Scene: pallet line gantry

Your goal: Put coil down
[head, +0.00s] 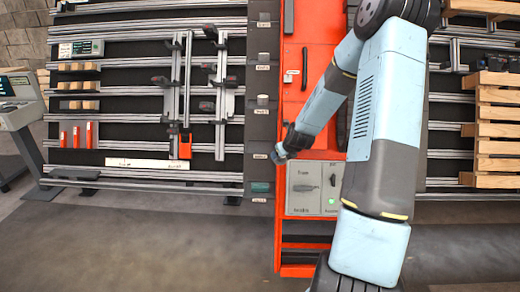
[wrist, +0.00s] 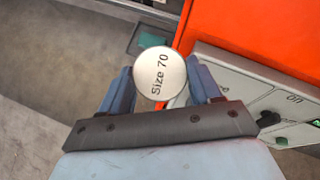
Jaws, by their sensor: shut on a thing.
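The coil (wrist: 158,73) is a pale round piece with "Size 70" printed on its face. In the wrist view it sits between the two blue-grey fingers of my gripper (wrist: 162,88), which is shut on it. In the head view my gripper (head: 279,154) is small, in front of the left edge of the red cabinet, near the dark upright post (head: 262,128). The coil is too small there to make out clearly. The wrist view shows grey floor beyond it on the left.
A grey control panel (head: 315,189) with a switch and a green light is just right of my gripper, on the red cabinet (head: 295,60). A rail rack (head: 130,105) stands left; wooden pallets (head: 498,125) are right. Floor (head: 150,250) is clear.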

